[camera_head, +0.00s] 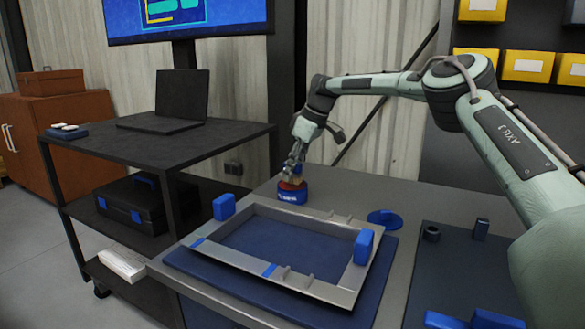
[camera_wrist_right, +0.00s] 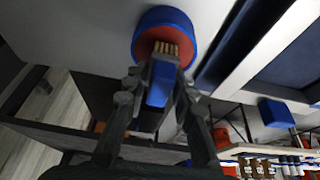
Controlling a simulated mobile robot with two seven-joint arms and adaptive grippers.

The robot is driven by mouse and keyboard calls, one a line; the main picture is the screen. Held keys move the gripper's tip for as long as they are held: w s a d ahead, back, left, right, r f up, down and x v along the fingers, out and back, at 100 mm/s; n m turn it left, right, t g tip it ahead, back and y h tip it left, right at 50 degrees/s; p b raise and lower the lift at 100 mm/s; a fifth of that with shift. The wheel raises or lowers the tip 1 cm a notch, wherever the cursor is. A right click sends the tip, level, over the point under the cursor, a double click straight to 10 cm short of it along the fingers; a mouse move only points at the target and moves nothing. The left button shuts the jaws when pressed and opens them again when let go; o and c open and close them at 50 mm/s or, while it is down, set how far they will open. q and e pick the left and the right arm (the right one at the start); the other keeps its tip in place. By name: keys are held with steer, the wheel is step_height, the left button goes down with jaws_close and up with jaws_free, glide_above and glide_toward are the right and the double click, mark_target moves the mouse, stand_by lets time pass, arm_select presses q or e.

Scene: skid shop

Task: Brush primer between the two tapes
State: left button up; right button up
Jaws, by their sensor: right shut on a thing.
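My right gripper (camera_head: 293,172) is shut on a brush (camera_wrist_right: 160,84) with a blue handle and tan bristles. It is above the blue primer can (camera_head: 292,193), at the back of the bench. In the right wrist view the bristles point into the can (camera_wrist_right: 188,22), over its red-brown content; I cannot tell how deep they sit. The grey metal frame (camera_head: 326,220) lies on a blue mat (camera_head: 190,262). Two blue tapes cross its near rail, a left tape (camera_head: 198,242) and a right tape (camera_head: 269,270). The bare grey rail shows between them. My left gripper is out of view.
Blue blocks stand at the frame's left corner (camera_head: 224,206) and right side (camera_head: 363,246). A blue round lid (camera_head: 384,218) lies right of the can. A dark mat (camera_head: 455,262) with small parts is at right. A black cart (camera_head: 90,150) with a laptop (camera_head: 181,96) stands left.

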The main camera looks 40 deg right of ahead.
mark_target(287, 162)
steer(key=shift+f, duration=0.45)
stand_by(0.7)
steer(key=shift+f, duration=0.15)
stand_by(1.6)
steer(key=shift+r+p, duration=1.15)
steer(key=shift+r, duration=2.45)
steer(key=shift+f, duration=0.1)
